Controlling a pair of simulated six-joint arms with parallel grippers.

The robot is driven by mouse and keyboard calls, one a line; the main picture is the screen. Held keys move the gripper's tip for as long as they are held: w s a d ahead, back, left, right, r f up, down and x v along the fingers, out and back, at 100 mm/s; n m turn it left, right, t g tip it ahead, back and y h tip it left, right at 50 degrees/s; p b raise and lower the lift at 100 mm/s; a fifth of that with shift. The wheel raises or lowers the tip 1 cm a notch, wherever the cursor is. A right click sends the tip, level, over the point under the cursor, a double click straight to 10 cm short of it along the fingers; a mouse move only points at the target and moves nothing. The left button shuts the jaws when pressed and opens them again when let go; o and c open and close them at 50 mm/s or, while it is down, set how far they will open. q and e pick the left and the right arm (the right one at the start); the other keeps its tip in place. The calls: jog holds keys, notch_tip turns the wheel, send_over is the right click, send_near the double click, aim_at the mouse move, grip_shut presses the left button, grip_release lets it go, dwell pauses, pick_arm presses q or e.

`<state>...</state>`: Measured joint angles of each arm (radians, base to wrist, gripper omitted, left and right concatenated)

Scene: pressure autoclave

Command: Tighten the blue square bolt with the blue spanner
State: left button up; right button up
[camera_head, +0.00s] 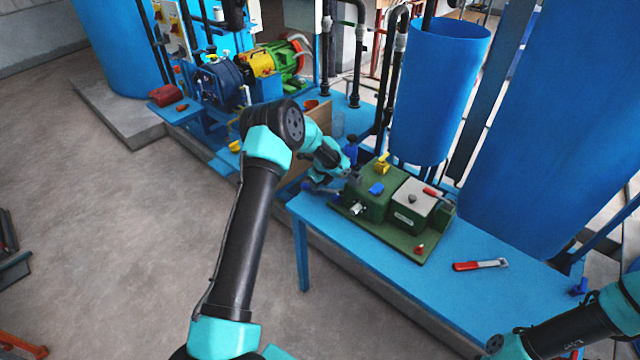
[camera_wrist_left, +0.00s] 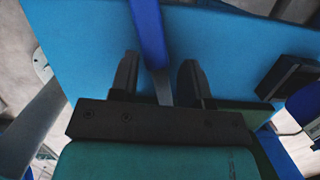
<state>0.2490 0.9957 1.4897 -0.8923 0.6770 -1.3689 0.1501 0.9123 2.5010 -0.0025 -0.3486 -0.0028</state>
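The blue square bolt (camera_head: 376,188) appears as a small blue block on top of the green box (camera_head: 371,207) on the blue table. My left gripper (camera_head: 336,182) is at the table's left end, beside the box, partly hidden by its own arm. In the left wrist view, my left gripper (camera_wrist_left: 159,80) has its two dark fingers apart. A blue bar, which looks like the blue spanner's handle (camera_wrist_left: 149,30), runs between them. I see a gap beside the bar, so the fingers do not look closed on it. Its ends are hidden. My right gripper is not in view.
A yellow valve (camera_head: 382,164) and a grey-topped block (camera_head: 412,203) stand close to the bolt. A red-handled tool (camera_head: 480,265) lies on the blue table (camera_head: 400,280) at right. Large blue tanks (camera_head: 437,95) and black pipes rise behind. The table front is mostly clear.

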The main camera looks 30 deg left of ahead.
aim_at(326, 191)
pick_arm(q)
jog(key=o, duration=0.3)
jog(key=shift+w+r, duration=0.1)
jog(key=shift+o, duration=0.2)
jog(key=shift+d+r, duration=0.1)
jog(key=shift+r, duration=0.05)
jog(key=d+r, duration=0.3)
jog(key=r, duration=1.3)
jog(key=shift+s+r, duration=0.4)
jog(key=shift+d, duration=0.1)
